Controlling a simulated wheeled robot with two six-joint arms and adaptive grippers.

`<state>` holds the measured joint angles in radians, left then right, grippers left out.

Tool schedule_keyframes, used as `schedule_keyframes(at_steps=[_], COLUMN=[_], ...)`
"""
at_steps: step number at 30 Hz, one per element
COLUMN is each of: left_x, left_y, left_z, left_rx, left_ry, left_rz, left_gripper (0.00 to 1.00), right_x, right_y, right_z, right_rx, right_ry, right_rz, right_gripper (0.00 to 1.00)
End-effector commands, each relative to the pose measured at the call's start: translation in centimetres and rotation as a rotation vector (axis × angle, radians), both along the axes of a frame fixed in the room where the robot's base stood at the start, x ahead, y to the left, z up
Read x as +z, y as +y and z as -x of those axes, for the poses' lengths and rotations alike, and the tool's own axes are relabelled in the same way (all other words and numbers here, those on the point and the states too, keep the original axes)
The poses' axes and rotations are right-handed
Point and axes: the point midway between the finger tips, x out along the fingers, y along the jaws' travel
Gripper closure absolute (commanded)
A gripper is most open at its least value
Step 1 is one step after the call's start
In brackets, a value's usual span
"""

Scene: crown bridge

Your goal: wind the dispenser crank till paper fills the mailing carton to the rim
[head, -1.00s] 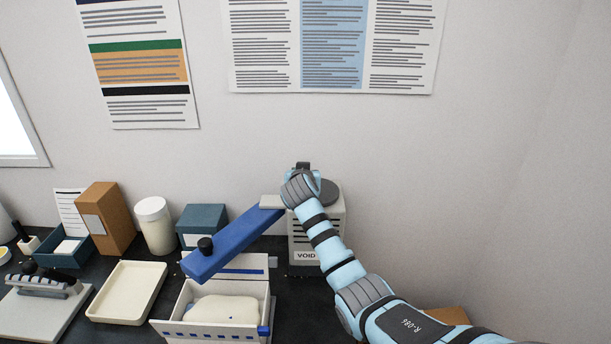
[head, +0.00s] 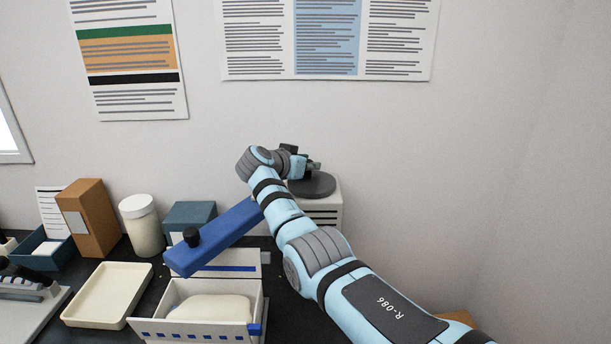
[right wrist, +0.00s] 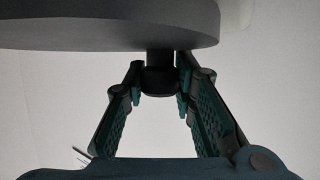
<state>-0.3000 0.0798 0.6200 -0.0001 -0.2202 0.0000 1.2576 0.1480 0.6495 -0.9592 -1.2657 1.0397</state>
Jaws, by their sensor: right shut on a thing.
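The dispenser (head: 325,214) is a pale box with a dark grey crank disc (head: 313,187) on top and a blue chute (head: 222,236) reaching left over the carton. The white mailing carton (head: 160,335) with blue marks stands open at the bottom of the head view. A cream paper mound (head: 210,308) lies in it, seemingly close to rim height. My right gripper (head: 312,165) is at the crank. In the right wrist view its fingers are shut on the black crank knob (right wrist: 160,60) beside the grey disc. My left gripper is not in view.
A cream tray (head: 108,294) lies left of the carton. Behind it stand a brown box (head: 90,218), a white jar (head: 143,226) and a teal box (head: 190,220). My right arm crosses the right side and hides part of the dispenser.

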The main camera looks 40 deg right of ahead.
Motion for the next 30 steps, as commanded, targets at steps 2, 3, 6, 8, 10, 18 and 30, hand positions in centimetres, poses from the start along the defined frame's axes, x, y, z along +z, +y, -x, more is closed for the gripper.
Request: schedule_keyframes(at_steps=[2, 3, 6, 8, 10, 18, 30], left_x=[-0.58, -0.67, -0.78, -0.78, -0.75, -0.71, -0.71], left_y=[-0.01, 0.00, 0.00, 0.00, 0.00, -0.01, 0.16], left_z=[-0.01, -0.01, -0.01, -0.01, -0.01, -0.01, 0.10], left_rx=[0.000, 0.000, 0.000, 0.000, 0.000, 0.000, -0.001], left_ry=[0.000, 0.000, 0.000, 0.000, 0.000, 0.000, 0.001], left_rz=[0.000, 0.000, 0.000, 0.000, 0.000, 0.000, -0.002], left_gripper=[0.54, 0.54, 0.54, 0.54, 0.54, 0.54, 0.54], right_x=[-0.25, -0.22, -0.14, -0.10, -0.09, -0.08, 0.01], right_y=[-0.02, -0.05, -0.11, -0.12, -0.12, -0.14, -0.05], right_z=[0.02, 0.04, 0.07, 0.08, 0.08, 0.08, 0.08], right_rx=[-0.018, -0.025, -0.036, -0.040, -0.040, -0.040, -0.038], right_ry=[0.003, 0.002, 0.002, 0.002, 0.003, 0.003, 0.000], right_rz=[-0.002, -0.003, -0.002, -0.002, -0.002, -0.003, -0.002], right_gripper=[1.00, 1.00, 1.00, 1.00, 1.00, 0.69, 0.55])
